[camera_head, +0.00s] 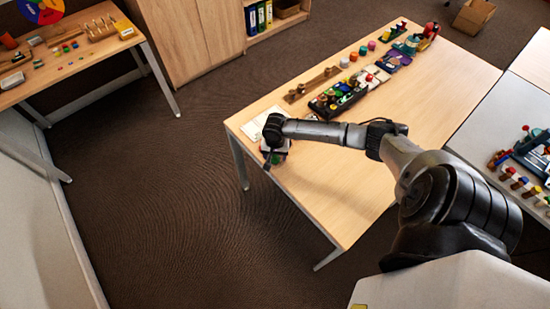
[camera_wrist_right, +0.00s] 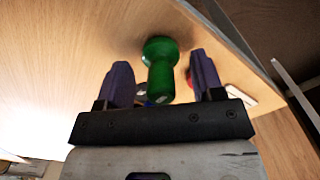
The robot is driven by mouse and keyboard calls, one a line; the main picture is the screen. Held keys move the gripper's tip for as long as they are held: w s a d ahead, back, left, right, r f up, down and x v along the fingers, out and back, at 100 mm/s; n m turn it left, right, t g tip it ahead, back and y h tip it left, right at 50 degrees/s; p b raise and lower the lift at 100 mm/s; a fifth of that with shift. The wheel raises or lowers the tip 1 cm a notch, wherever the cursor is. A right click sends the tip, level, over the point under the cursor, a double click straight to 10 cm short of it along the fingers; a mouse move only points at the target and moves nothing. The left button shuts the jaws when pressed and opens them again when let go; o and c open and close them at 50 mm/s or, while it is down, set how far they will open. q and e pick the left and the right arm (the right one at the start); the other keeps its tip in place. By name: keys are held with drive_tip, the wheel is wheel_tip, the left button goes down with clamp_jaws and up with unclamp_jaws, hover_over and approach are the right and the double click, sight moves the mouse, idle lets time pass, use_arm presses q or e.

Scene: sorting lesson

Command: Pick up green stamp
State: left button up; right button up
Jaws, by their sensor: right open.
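The green stamp (camera_wrist_right: 160,72) shows in the right wrist view. It has a rounded knob and a narrower body, and it lies between the two purple fingers of my right gripper (camera_wrist_right: 161,78), with a gap visible on each side. The gripper is open. In the head view my right gripper (camera_head: 270,160) is over the near left corner of the wooden table (camera_head: 345,205), and a bit of green shows beside it. The lower part of the stamp is partly hidden by the gripper body. My left gripper is not in view.
A dark tray of coloured pieces (camera_head: 338,99) and a wooden rack (camera_head: 312,85) stand behind the gripper. A white sheet (camera_head: 258,123) lies near the left corner. The table's front half is clear.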

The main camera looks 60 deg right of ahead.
drive_tip(key=shift+f, duration=0.35)
drive_tip(key=c, duration=1.1)
